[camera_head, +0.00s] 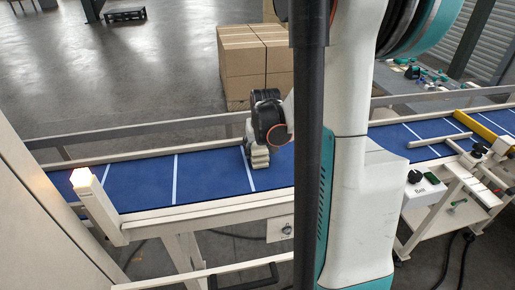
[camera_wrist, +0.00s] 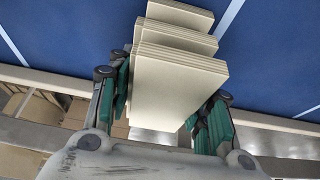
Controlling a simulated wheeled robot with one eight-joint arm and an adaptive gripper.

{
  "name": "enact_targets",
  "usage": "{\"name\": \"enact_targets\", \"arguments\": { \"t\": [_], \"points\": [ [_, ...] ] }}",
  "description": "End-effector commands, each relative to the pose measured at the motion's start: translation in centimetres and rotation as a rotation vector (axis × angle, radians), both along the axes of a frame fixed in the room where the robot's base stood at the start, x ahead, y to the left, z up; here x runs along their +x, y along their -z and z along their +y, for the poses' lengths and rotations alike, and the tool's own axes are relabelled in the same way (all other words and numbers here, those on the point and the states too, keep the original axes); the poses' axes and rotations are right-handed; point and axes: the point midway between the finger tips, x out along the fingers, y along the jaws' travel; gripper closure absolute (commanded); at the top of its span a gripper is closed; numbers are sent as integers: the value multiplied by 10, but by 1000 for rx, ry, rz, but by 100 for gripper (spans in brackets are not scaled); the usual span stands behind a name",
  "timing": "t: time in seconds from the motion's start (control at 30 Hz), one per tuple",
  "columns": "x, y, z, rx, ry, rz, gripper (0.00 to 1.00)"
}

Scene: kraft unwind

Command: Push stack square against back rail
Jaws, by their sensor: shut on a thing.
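The stack (camera_wrist: 180,75) of flat cream pieces sits between my fingers in the wrist view. Its layers are stepped, with several edges out of line. My gripper (camera_wrist: 168,98) is shut on the stack, one finger on each side. In the head view the stack (camera_head: 259,160) shows small below my gripper (camera_head: 257,145), over the blue belt by its far side. The cream back rail (camera_head: 130,158) runs along the belt's far edge. It also shows in the wrist view (camera_wrist: 45,76), passing behind my fingers. Whether the stack touches the rail or the belt is hidden.
The blue belt (camera_head: 215,178) with white cross lines is clear to the left. A grey guard rail (camera_head: 150,127) runs beyond it. Cardboard boxes (camera_head: 253,60) stand behind. A white post with a lit top (camera_head: 88,190) stands at the near left. A yellow bar (camera_head: 478,127) crosses at right.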

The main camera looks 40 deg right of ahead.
Motion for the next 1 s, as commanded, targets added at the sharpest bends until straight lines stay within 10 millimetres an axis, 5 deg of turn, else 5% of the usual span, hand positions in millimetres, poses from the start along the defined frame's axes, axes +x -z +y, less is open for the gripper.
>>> {"name": "enact_targets", "arguments": {
  "t": [1.0],
  "points": [
    [12,0,-7,0,0,0,78]
  ]
}}
